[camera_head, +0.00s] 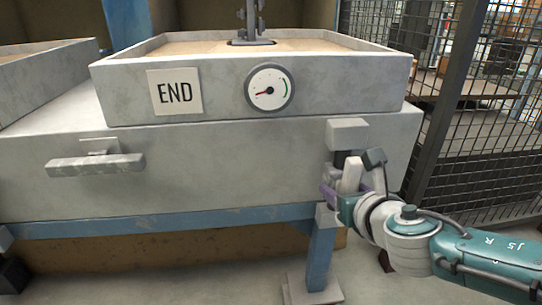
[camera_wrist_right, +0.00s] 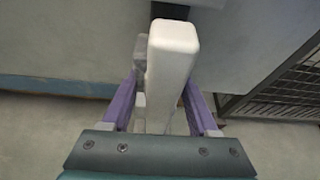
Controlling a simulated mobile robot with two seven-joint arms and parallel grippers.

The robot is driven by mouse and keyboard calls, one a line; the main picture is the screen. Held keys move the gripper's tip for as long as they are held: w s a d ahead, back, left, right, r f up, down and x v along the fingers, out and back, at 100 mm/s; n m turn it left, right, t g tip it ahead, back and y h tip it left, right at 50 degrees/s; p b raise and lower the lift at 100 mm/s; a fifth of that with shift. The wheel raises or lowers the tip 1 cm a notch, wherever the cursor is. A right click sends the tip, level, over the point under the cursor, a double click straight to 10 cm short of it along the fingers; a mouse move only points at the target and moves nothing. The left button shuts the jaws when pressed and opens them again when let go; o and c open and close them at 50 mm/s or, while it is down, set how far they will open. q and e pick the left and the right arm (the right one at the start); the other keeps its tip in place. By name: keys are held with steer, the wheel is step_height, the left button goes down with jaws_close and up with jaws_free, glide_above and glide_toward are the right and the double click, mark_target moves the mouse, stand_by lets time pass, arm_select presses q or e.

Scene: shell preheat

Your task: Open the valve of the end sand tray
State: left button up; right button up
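The end sand tray (camera_head: 330,98) stands in the middle of the head view, with an END sign (camera_head: 174,92) and a round gauge (camera_head: 269,87) on its front. Its needle points left, at a red mark. At the right of the casing below is a pale valve block (camera_head: 347,134) with a dark stem. A pale lever bar (camera_wrist_right: 172,60) shows large in the right wrist view. My right gripper (camera_head: 353,181) is at this lever, its purple fingers apart on either side of it. The fingertips are partly hidden, so contact is unclear. My left gripper is out of view.
A horizontal handle (camera_head: 95,165) sticks out at the left of the casing. A blue frame (camera_head: 180,222) with a leg (camera_head: 321,250) carries it. A wire mesh fence (camera_head: 490,120) stands close at the right. Another tray (camera_head: 45,62) is partly seen at the left.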

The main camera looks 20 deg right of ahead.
steer(key=shift+s+r, duration=0.2)
steer(key=p+v, duration=0.6)
steer(key=v, duration=0.3)
steer(key=shift+s, duration=0.3)
steer(key=shift+a, duration=0.1)
